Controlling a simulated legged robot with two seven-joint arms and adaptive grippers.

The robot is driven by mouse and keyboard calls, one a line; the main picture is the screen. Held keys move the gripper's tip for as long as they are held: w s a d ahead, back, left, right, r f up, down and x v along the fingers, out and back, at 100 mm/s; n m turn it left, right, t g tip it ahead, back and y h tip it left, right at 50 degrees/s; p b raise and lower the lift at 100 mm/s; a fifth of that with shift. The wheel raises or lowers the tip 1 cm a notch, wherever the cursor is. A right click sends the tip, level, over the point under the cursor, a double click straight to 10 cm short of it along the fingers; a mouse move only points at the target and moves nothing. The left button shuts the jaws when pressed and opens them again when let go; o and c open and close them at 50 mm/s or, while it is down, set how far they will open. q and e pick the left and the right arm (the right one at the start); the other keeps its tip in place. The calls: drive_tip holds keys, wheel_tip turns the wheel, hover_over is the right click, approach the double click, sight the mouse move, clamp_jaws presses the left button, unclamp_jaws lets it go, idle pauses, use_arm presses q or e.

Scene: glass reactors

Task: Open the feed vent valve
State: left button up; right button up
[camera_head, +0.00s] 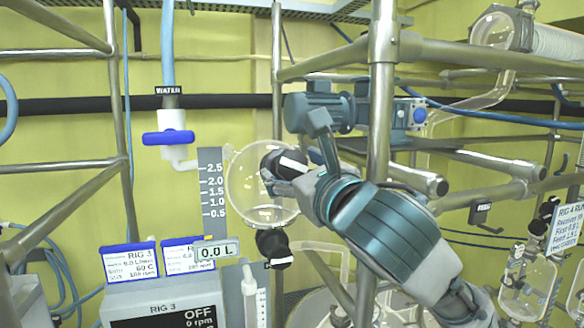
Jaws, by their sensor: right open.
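A round clear glass feed vessel (245,190) hangs in the middle of the view, beside a grey scale marked 0.5 to 2.5. A black knob with a white stripe (287,162) shows at its upper right; I take it for the vent valve, though no label shows. A second black knob with a white stripe (273,248) sits below the vessel. My right gripper (292,148) reaches in from the lower right, open, with its fingers spread close around the upper knob. I cannot tell whether they touch it. My left gripper is not in view.
A blue-handled valve (168,138) labelled WATER is at the left. A teal motor (345,111) and a steel upright (381,90) stand close to my right gripper. A RIG 3 control box (165,310) is at the lower left. Metal rails cross the right side.

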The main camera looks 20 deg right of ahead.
drive_tip(key=s+d+f, duration=0.1)
drive_tip(key=s+d, duration=0.1)
drive_tip(key=s, duration=0.8)
drive_tip(key=shift+s, duration=0.4)
drive_tip(key=shift+f, duration=0.1)
